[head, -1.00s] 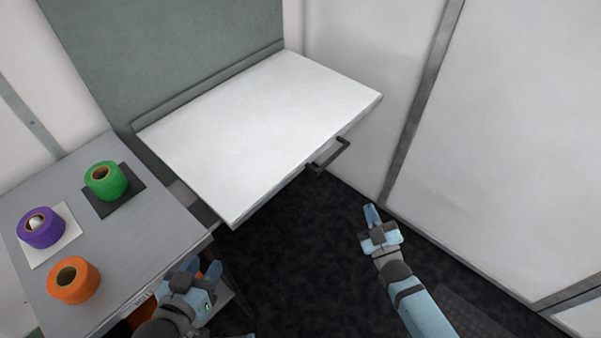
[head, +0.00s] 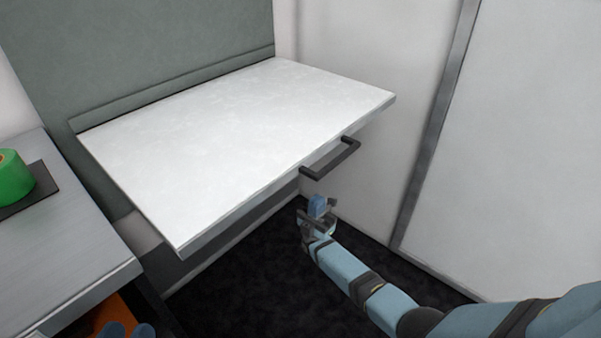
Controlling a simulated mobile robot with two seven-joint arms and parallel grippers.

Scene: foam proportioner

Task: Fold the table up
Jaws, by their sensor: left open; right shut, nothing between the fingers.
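The white table (head: 235,130) stands out flat from the grey-green wall panel (head: 150,45), folded down level. A dark bar handle (head: 331,160) sticks out from its front edge, toward the right end. My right gripper (head: 318,205) is shut and empty. In the picture it is just below the handle, with a gap between them. My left gripper (head: 129,331) is at the bottom edge, in front of the grey side table.
A grey side table (head: 75,240) stands at the left, with a green tape roll (head: 12,178) on a dark square (head: 38,188). Something orange (head: 118,312) shows below its edge. White wall panels close off the right. The dark floor (head: 250,280) below the table is clear.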

